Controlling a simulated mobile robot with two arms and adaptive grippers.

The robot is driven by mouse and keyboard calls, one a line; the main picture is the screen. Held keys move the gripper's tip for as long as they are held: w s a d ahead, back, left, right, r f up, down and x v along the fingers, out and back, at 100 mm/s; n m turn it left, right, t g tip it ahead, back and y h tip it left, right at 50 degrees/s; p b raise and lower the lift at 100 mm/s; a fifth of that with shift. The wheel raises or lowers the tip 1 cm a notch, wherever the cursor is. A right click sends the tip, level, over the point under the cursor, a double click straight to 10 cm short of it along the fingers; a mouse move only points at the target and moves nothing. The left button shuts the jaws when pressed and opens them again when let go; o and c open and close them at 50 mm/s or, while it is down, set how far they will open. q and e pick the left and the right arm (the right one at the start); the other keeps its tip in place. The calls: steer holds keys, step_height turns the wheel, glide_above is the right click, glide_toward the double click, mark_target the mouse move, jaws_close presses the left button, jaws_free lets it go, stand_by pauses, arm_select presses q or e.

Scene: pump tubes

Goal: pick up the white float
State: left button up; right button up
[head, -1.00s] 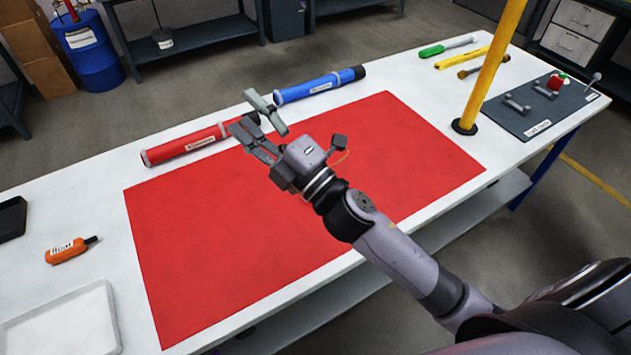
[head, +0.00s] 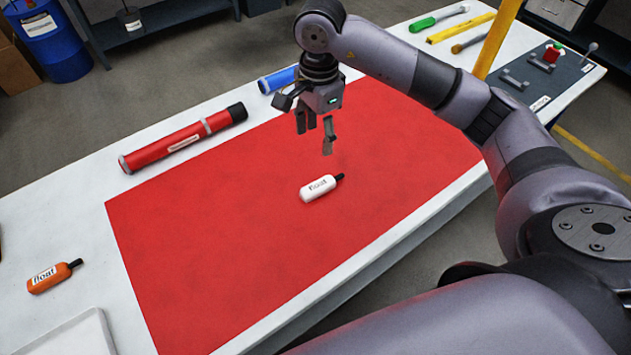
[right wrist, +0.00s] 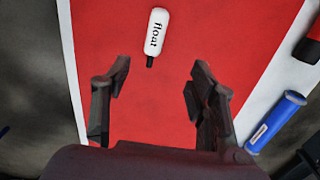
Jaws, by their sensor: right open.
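The white float (head: 318,189), a small bottle shape with a black tip and the word "float", lies on its side on the red mat (head: 230,260). My right gripper (head: 317,135) is open and empty above the mat, a little behind the float in the head view, pointing down. In the right wrist view the float (right wrist: 157,32) lies ahead of the open fingers (right wrist: 155,80), its black tip towards the gap between them. Nothing is between the fingers. My left gripper is not in view.
An orange float (head: 52,276) lies on the white table at the left, near a white tray (head: 72,335). A red tube (head: 170,145) and a blue tube (head: 275,80) lie behind the mat. A yellow post (head: 497,45) stands at the right.

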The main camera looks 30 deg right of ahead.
steer(key=p, duration=0.3)
glide_above(319, 184)
steer(key=f, duration=1.2)
steer(key=shift+w, duration=0.2)
steer(key=shift+s+f+p, duration=0.1)
steer(key=shift+f+p, duration=0.05)
steer(key=shift+p, duration=0.15)
steer(key=f, duration=0.2)
steer(key=f+p, duration=0.1)
steer(key=shift+s+a+f+p, duration=0.1)
steer(key=shift+s+f+p, duration=0.1)
steer(key=shift+f+p, duration=0.15)
steer(key=shift+f, duration=0.55)
steer(key=shift+c, duration=0.5)
steer(key=shift+w, duration=0.1)
steer(key=c, duration=1.2)
steer(key=shift+o, duration=0.2)
steer(key=shift+r, duration=0.1)
